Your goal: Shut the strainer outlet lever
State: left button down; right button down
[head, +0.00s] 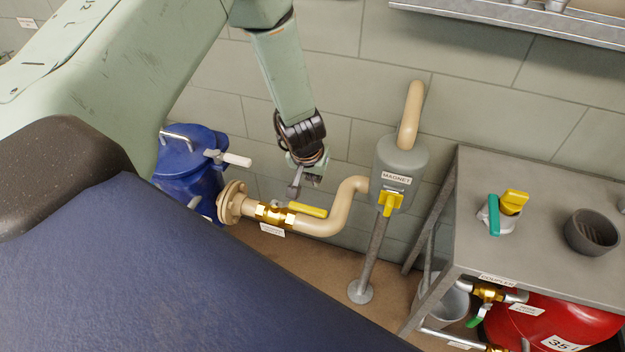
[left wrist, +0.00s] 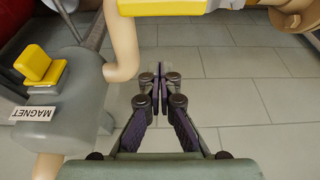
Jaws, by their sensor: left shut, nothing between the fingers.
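The strainer outlet lever is a yellow handle (head: 307,209) on a brass valve (head: 273,213) in a beige pipe. It lies roughly along the pipe, pointing right. The yellow handle also shows at the top edge of the left wrist view (left wrist: 160,7). The blue strainer vessel (head: 188,165) stands left of the valve, behind a beige flange. My left gripper (head: 295,189) hangs from above, close to the handle. In the left wrist view its fingers (left wrist: 160,77) are together, empty and apart from the handle. My right gripper is not in view.
A grey magnet housing (head: 400,155) with a yellow latch (head: 391,204) stands on a post right of the lever; it is close on the left in the left wrist view. A tiled wall is behind. A metal table (head: 545,200) and red tank (head: 560,318) are at right.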

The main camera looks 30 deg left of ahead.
aim_at(298, 208)
pick_arm(q)
jog(key=shift+s+d+f+b, duration=0.1)
jog(key=shift+s+f+b, duration=0.2)
jog(key=shift+f+b, duration=0.65)
jog(key=shift+s+d+f+b, duration=0.1)
jog(key=shift+s+f+b, duration=0.2)
jog(key=shift+f+b, duration=0.6)
jog(key=shift+s+d+f+b, duration=0.1)
jog(key=shift+s+f+b, duration=0.2)
jog(key=shift+f+b, duration=0.65)
jog(key=shift+s, duration=0.2)
